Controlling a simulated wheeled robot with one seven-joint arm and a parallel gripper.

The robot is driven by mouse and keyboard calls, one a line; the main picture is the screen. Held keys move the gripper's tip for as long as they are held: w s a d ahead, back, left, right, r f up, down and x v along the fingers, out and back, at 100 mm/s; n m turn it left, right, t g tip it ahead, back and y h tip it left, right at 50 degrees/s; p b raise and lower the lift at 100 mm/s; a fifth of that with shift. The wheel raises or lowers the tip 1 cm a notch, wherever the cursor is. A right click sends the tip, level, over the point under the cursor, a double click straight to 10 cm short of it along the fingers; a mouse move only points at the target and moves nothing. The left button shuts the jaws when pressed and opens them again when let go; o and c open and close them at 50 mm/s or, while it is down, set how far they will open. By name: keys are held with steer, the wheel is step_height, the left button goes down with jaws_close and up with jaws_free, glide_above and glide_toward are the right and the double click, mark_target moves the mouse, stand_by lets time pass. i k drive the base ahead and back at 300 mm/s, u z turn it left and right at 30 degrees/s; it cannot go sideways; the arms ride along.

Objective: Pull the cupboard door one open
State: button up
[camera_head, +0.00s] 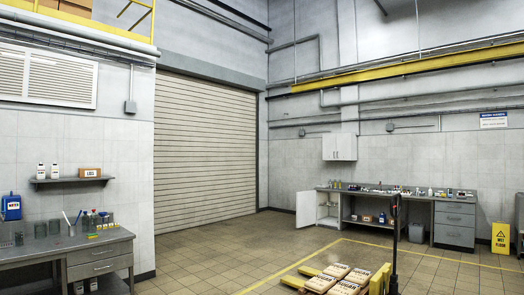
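A white wall cupboard (340,147) hangs on the back wall above the long grey bench. Its front looks closed. Below it, at the left end of that bench, a white door (306,209) stands swung outward, and the space beside it looks open. I cannot tell from the picture which door is number one. My gripper is not in view, and all of these stand well across the room from me.
A pallet with sacks (343,280) and a dark upright handle (395,240) stand in front of the bench. A yellow wet floor sign (501,238) is at right. A grey workbench (100,250) is near left. Tiled floor (225,255) between is clear.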

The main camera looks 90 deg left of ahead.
mark_target(343, 140)
steer(key=u, duration=3.1)
steer(key=i, duration=12.25)
steer(key=z, duration=1.3)
